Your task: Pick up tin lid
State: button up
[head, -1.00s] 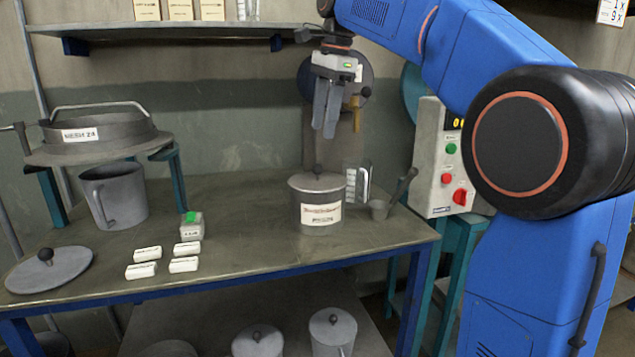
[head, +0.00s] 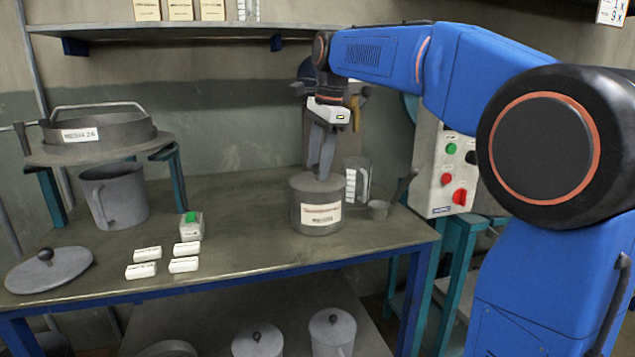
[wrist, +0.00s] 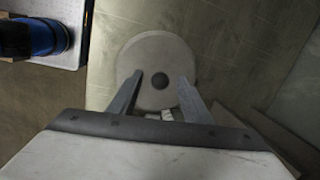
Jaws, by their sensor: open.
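The tin lid (head: 301,183) is a flat grey disc on top of the labelled tin (head: 318,208) near the right of the bench. In the wrist view the lid (wrist: 154,52) is a pale round disc with a dark knob (wrist: 160,81) at its centre. My gripper (head: 319,174) points down just over the lid, its fingers open and empty. In the wrist view my gripper's fingertips (wrist: 160,79) lie on either side of the knob, apart from it. In the head view the fingers hide the knob, and I cannot tell whether they touch the lid.
A clear measuring jug (head: 357,180) and a small grey scoop (head: 380,209) stand close on the right. A loose knobbed lid (head: 62,273), several white blocks (head: 146,254), a green-topped box (head: 191,228) and a grey mug (head: 117,197) are on the left.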

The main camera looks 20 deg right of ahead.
grip_shut()
notch_tip(320, 180, up, 9)
jog(key=shift+r, duration=0.1)
jog(key=shift+f, duration=3.95)
